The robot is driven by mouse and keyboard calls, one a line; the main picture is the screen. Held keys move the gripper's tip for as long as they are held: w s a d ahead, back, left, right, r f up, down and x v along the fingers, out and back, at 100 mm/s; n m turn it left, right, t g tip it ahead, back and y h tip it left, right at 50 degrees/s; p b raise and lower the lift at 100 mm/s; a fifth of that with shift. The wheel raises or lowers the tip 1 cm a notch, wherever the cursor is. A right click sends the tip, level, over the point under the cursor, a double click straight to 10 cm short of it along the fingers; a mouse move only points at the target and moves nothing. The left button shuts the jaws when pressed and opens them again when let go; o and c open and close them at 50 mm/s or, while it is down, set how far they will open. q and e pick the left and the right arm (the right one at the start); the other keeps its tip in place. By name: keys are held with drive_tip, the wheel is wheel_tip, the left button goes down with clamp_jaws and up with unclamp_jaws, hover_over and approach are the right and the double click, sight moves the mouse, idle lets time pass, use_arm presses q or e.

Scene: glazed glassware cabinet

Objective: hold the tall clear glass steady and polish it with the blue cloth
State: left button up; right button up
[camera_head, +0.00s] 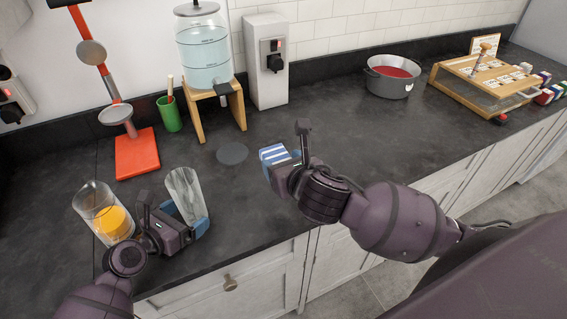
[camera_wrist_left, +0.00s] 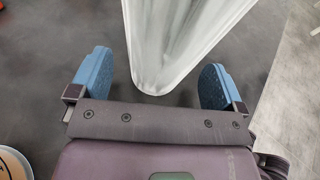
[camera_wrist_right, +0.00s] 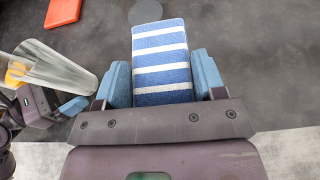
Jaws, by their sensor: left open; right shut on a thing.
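The tall clear glass (camera_head: 184,196) stands upright on the dark counter at the left; it also shows in the left wrist view (camera_wrist_left: 180,40) and at the left of the right wrist view (camera_wrist_right: 58,72). My left gripper (camera_head: 186,218) is open, with one blue finger on each side of the glass's lower part and gaps to it. My right gripper (camera_wrist_right: 161,80) is shut on the blue cloth (camera_wrist_right: 161,62), a folded blue and white striped pad, which also shows in the head view (camera_head: 273,155). The cloth is to the right of the glass, apart from it.
A glass with orange juice (camera_head: 112,222) stands close left of my left gripper. Behind are a red stand (camera_head: 137,153), a green cup (camera_head: 169,115), a water dispenser (camera_head: 206,55) and a dark round mat (camera_head: 232,153). A pot (camera_head: 388,86) and wooden rack (camera_head: 462,93) stand farther right.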

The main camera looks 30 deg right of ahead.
use_arm(q)
drive_tip(key=shift+x, duration=0.85)
drive_tip(key=c, duration=0.9)
